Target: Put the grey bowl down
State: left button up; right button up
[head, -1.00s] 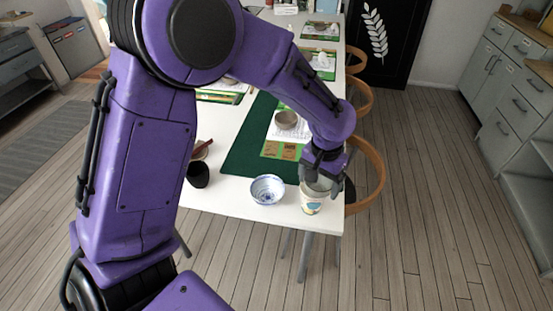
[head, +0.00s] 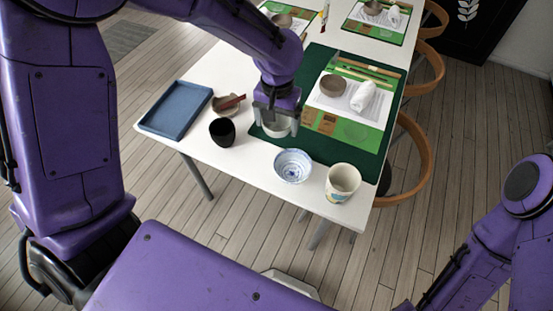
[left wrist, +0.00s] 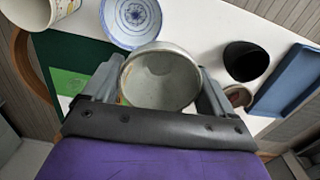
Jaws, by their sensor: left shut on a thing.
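My left gripper (head: 276,113) is shut on the grey bowl (head: 278,127). In the head view the bowl is at the left edge of the dark green mat (head: 318,155), behind the blue-and-white bowl and right of the black cup. The gripper hides part of it. In the left wrist view the grey bowl (left wrist: 160,82) sits upright and looks empty between the two fingers (left wrist: 158,88). I cannot tell whether its base touches the table. My right gripper is out of view; only part of the right arm shows.
On the white table (head: 250,165) stand the blue-and-white bowl (head: 292,166), a patterned cup (head: 342,183), a black cup (head: 222,132), a small brown bowl (head: 226,106) with a red item, and a blue tray (head: 176,110). Another bowl (head: 333,86) and a rolled napkin (head: 362,97) lie on the mat.

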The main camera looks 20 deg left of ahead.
pick_arm(q)
jog(key=s+d+r+n+p, duration=0.1)
jog(key=s+d+r+n, duration=0.15)
jog(key=s, duration=0.55)
jog(key=s+d+r+n+p, duration=0.15)
jog(key=s+d+n, duration=0.25)
jog(key=s, duration=0.4)
jog(key=w+f, duration=1.2)
jog(key=w, duration=0.2)
jog(key=shift+a+f+b, duration=0.15)
jog(key=shift+a+b, duration=0.2)
